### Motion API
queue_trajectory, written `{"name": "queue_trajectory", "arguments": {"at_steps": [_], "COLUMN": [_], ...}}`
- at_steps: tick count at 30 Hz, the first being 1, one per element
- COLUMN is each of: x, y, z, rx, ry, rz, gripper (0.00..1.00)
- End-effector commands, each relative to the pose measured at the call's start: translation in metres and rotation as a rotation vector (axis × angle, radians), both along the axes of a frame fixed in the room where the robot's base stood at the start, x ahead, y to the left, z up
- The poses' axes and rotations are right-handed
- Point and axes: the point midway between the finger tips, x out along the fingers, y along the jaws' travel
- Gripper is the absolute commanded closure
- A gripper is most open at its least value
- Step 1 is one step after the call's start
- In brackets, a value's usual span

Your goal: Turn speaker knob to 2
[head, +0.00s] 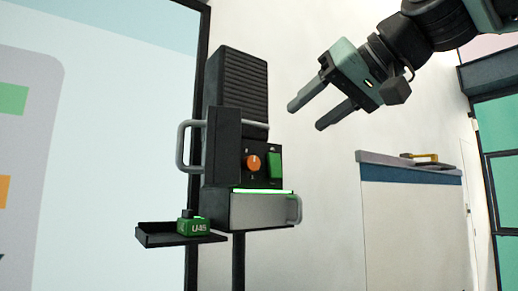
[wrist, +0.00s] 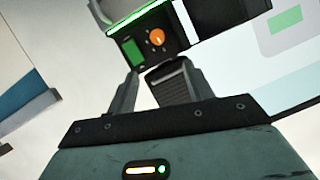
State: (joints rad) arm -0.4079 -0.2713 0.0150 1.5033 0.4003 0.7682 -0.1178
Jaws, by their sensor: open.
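The speaker (head: 235,88) is a dark upright unit with a ribbed top, mounted on a post. Its orange knob (head: 254,162) sits on the dark front panel, left of a green panel (head: 274,164). Small marks surround the knob, too small to read. My gripper (head: 305,116) is open and empty, up and to the right of the knob, apart from the speaker. In the wrist view my gripper's fingers (wrist: 148,88) point toward the speaker, and the orange knob (wrist: 157,37) shows beyond the fingertips.
A grey handle (head: 183,146) sticks out at the speaker's left. Below are a silver box (head: 250,211) with a side handle and a black shelf (head: 152,238) bearing a green block (head: 194,227). A white cabinet (head: 412,220) stands at the right. Space between gripper and speaker is clear.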

Motion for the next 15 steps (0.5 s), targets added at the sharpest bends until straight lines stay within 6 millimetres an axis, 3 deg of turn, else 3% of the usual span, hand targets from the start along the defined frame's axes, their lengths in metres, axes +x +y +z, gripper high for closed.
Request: {"name": "queue_trajectory", "arguments": {"at_steps": [1, 15], "x": [0.002, 0.012], "y": [0.001, 0.008], "z": [0.006, -0.003], "rx": [-0.002, -0.004], "ry": [0.002, 0.004], "rz": [0.001, -0.013], "gripper": [0.48, 0.48]}}
